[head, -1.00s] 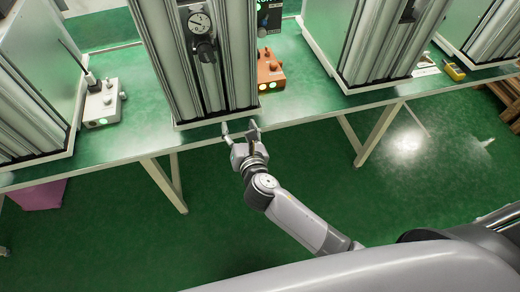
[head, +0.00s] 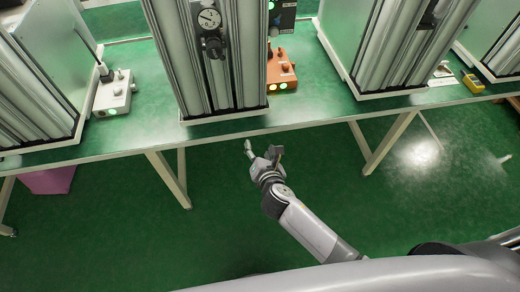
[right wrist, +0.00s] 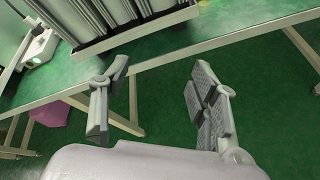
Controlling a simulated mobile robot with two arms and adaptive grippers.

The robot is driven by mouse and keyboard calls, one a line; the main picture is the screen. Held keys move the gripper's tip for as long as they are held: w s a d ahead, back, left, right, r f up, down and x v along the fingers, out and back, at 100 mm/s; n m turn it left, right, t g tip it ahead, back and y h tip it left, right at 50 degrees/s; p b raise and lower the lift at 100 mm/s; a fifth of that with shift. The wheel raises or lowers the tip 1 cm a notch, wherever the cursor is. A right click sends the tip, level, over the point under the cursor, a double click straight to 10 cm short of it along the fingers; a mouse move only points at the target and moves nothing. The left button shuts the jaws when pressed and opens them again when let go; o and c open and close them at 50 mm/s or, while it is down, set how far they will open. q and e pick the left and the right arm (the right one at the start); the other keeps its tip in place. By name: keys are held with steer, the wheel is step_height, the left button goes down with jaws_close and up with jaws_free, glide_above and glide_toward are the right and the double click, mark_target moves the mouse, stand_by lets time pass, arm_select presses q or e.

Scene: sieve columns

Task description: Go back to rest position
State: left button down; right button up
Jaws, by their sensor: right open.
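My right gripper (head: 264,152) is open and empty in the head view, in front of the table's front edge and over the green floor. In the right wrist view its two fingers (right wrist: 158,105) are spread wide with nothing between them. The sieve column (head: 215,60) with a round gauge (head: 209,18) stands on the green table (head: 320,108) beyond the gripper, apart from it. My left gripper is in neither view now.
A grey control box (head: 112,95) and an orange control box (head: 281,72) stand on the table beside columns. A yellow device (head: 473,83) lies further right. Table legs (head: 168,178) stand below the edge. A pink bin (head: 48,180) is under the table. The floor in front is clear.

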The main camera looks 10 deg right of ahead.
steer(key=s+d+f+m+g+b, duration=0.3)
steer(key=s+f+m, duration=0.35)
steer(key=f, duration=0.75)
steer(key=s+d+f+m+g+b, duration=0.1)
steer(key=s+d+f+m+g, duration=0.3)
steer(key=s+f, duration=0.7)
steer(key=s+d+f+m+g+b, duration=0.2)
steer(key=s+d+f+m, duration=0.2)
steer(key=s+f+m, duration=0.4)
steer(key=s+d+f+m+g+b, duration=0.2)
steer(key=s+f+m, duration=0.6)
steer(key=s, duration=1)
step_height(320, 180, down, 5)
steer(key=shift+s+d+r+m+g, duration=0.1)
steer(key=shift+s+d+m+g, duration=0.25)
steer(key=shift+d+g, duration=0.45)
steer(key=shift+d, duration=0.15)
stand_by(1.3)
